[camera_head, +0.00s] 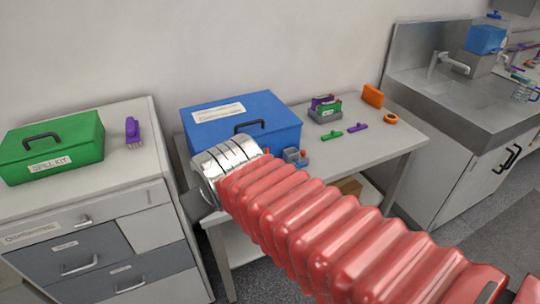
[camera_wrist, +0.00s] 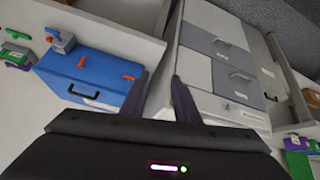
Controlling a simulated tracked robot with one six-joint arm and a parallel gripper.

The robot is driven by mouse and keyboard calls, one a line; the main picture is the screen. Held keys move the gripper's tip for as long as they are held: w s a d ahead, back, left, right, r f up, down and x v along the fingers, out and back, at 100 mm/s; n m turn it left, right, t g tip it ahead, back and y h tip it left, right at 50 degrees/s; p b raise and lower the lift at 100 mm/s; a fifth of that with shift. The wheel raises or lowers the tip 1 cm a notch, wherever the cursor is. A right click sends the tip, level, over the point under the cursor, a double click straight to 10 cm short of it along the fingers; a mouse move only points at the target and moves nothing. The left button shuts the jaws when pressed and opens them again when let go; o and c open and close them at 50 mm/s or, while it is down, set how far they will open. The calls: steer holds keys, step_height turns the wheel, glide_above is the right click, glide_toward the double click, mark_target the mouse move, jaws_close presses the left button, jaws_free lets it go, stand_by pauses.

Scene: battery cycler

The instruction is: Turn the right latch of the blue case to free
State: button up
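The blue case (camera_head: 245,117) stands closed on the table, with a black handle and a white label on its lid. In the wrist view the blue case (camera_wrist: 95,72) is at the left, turned around, with two small orange latches on its front. The latch nearer the grey-blue item (camera_wrist: 82,61) appears to be the right one; the other latch (camera_wrist: 128,76) is closer to my fingers. Their exact angles are hard to tell. My gripper (camera_wrist: 160,78) is open and empty, apart from both latches.
A green spill kit (camera_head: 55,147) and a purple brush (camera_head: 132,130) sit on the drawer cabinet (camera_head: 130,172) at left. Small green and purple tools, a grey bin (camera_head: 325,115) and orange items lie right of the case. A sink counter (camera_head: 470,125) is further right.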

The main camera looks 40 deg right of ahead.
steer(key=w+d+f+t+h, duration=0.2)
steer(key=w+d+h, duration=0.1)
steer(key=w+d, duration=0.8)
steer(key=t+y, duration=0.1)
steer(key=t, duration=0.4)
glide_toward(266, 152)
steer(key=w, duration=0.1)
steer(key=s+d+f+t+y, duration=0.1)
steer(key=s+f+t, duration=0.2)
steer(key=s, duration=0.4)
steer(key=shift+s+d+f+t+y, duration=0.25)
steer(key=shift+f+t+y, duration=0.15)
steer(key=shift+t, duration=0.3)
steer(key=shift+w, duration=0.15)
steer(key=w, duration=0.4)
steer(key=w+d, duration=0.1)
steer(key=w, duration=0.8)
steer(key=shift+w+d, duration=0.15)
steer(key=shift+w, duration=0.15)
steer(key=shift+c, duration=0.4)
jaws_close()
